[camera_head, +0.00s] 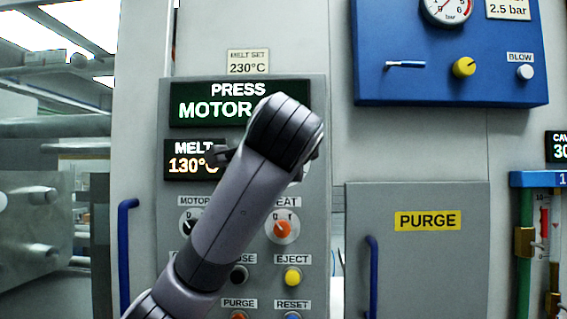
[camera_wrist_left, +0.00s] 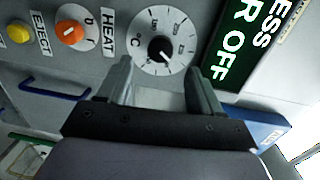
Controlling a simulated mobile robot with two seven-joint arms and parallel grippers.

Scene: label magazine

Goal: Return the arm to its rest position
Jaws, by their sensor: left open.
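My left arm (camera_head: 235,215) rises from the bottom left of the head view and reaches up in front of the grey press panel (camera_head: 320,110). Its wrist covers part of the panel, and the gripper is mostly hidden behind it. In the left wrist view my left gripper (camera_wrist_left: 159,68) is open, with nothing between its two fingers. A round white °C dial with a black knob (camera_wrist_left: 160,50) lies just beyond the fingertips. Whether the fingers touch it, I cannot tell. The dial is hidden by my arm in the head view. My right gripper is not in view.
Blue handles (camera_head: 124,255) (camera_head: 371,270) stand out on both sides. A blue box (camera_head: 450,85) hangs upper right.

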